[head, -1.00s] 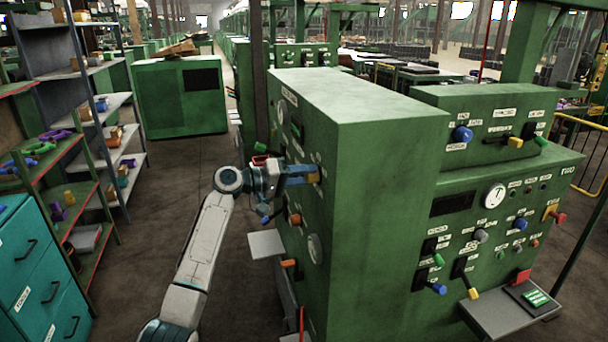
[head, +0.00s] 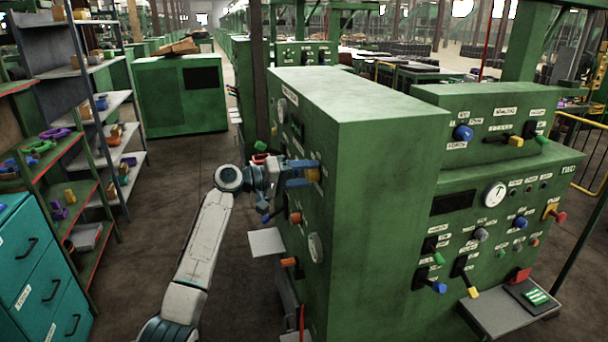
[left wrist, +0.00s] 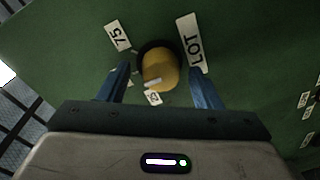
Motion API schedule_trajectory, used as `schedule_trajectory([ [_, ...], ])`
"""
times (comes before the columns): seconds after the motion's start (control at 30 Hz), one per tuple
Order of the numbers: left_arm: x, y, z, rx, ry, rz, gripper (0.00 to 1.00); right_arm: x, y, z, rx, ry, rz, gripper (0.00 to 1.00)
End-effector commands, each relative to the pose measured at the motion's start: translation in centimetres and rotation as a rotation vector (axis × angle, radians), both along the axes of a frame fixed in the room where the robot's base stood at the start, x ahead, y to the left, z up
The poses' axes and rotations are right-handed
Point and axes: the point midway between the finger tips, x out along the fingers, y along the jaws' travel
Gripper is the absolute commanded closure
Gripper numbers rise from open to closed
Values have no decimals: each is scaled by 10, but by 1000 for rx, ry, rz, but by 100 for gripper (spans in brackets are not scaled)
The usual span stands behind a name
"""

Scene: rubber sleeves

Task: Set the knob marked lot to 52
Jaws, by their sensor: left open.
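The lot knob (left wrist: 160,72) is yellow and shows in the left wrist view beside the label LOT (left wrist: 190,45). A label reading 75 (left wrist: 118,36) and a small label reading 0 (left wrist: 153,97) sit around it. In the head view the same knob (head: 313,174) shows on the left face of the green cabinet. My left gripper (left wrist: 160,82) is open, with one blue finger on each side of the knob and visible gaps between. In the head view my left gripper (head: 308,172) is at the panel. The knob's exact setting is hard to read.
An orange knob (head: 295,217) and a round gauge (head: 315,247) are below on the same face. A small grey shelf (head: 266,242) juts out lower down. Shelving (head: 95,150) stands at the left, with clear floor between.

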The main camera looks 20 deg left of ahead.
Motion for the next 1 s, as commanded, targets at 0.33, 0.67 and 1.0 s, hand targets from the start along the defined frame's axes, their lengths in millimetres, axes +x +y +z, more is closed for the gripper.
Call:
schedule_trajectory([
  [0.33,-30,42,-3,5,-1,4,41,0,0,-26,0,0,0,64],
  [0.67,-60,81,4,2,-1,2,41,1,0,-44,0,1,0,64],
  [1.0,-65,86,7,-1,1,0,41,2,0,-45,0,0,0,64],
])
